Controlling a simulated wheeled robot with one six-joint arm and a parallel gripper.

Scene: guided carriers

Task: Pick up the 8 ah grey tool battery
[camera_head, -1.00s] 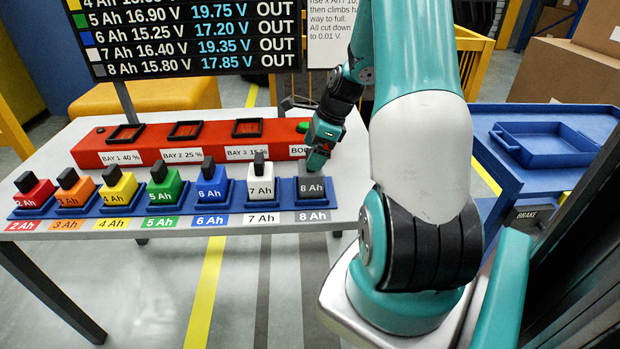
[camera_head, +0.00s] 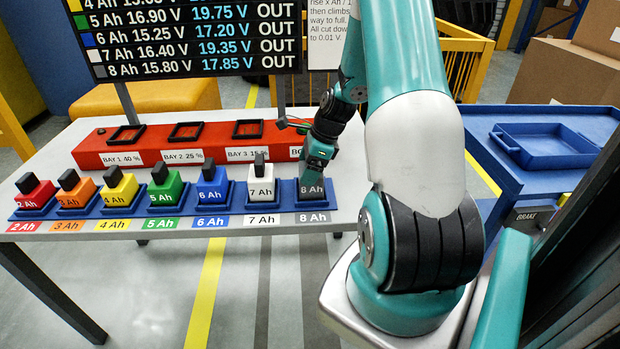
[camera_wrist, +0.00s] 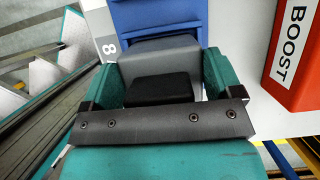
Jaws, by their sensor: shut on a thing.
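The grey 8 Ah tool battery (camera_head: 311,191) sits at the right end of the row, at the blue rack's last place above the 8 Ah label. My gripper (camera_head: 317,165) is over it from above. In the wrist view my gripper (camera_wrist: 160,85) has a teal finger on each side of the battery's black top (camera_wrist: 158,89), with the grey body (camera_wrist: 165,53) beyond. The fingers are shut on the battery. Whether its base is clear of the rack cannot be told.
White 7 Ah (camera_head: 261,186) and blue 6 Ah (camera_head: 212,187) batteries stand to the left, with several others further left. The red charger (camera_head: 200,147) with open bays lies behind. A blue cart with a tray (camera_head: 545,147) stands to the right.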

